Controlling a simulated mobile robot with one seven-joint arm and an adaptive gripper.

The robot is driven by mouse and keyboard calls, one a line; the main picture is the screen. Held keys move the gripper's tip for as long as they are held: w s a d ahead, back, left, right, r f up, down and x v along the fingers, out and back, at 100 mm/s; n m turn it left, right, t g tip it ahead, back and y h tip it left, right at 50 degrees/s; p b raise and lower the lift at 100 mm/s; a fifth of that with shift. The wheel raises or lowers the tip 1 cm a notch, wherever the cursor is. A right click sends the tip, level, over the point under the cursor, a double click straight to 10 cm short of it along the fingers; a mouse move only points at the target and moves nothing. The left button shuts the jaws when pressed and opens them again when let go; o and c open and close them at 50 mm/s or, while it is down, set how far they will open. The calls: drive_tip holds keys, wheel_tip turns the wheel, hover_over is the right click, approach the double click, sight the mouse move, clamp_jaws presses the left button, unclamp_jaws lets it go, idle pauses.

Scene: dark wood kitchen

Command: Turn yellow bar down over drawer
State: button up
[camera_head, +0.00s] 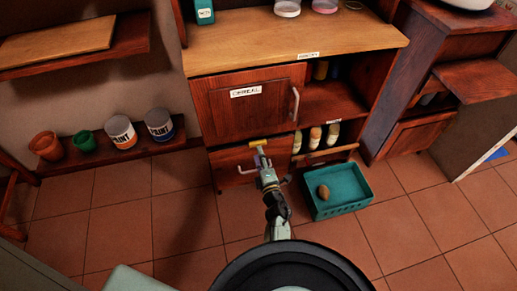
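The small yellow bar (257,143) is on the cabinet front, at the seam between the labelled door (232,112) and the drawer (228,160) below it. It lies nearly level, tilted slightly up at its right end. The drawer looks shut, and its pale handle (244,170) shows just left of my gripper. My gripper (262,160) is in front of the drawer, just below the yellow bar in the picture. I cannot tell whether it touches the bar. Its fingers are too small to tell open from shut, and my arm hides the drawer's right part.
A teal crate (351,205) with a brown item (324,192) stands on the floor right of my arm. Open shelves with several bottles (315,138) are beside the door. Paint cans (121,131) and pots stand on a low left shelf. The tiled floor at left is clear.

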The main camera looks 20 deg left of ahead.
sight(257, 145)
drive_tip(key=shift+b+x, duration=0.3)
drive_tip(key=shift+x, duration=1.75)
drive_tip(key=shift+c, duration=0.4)
clamp_jaws()
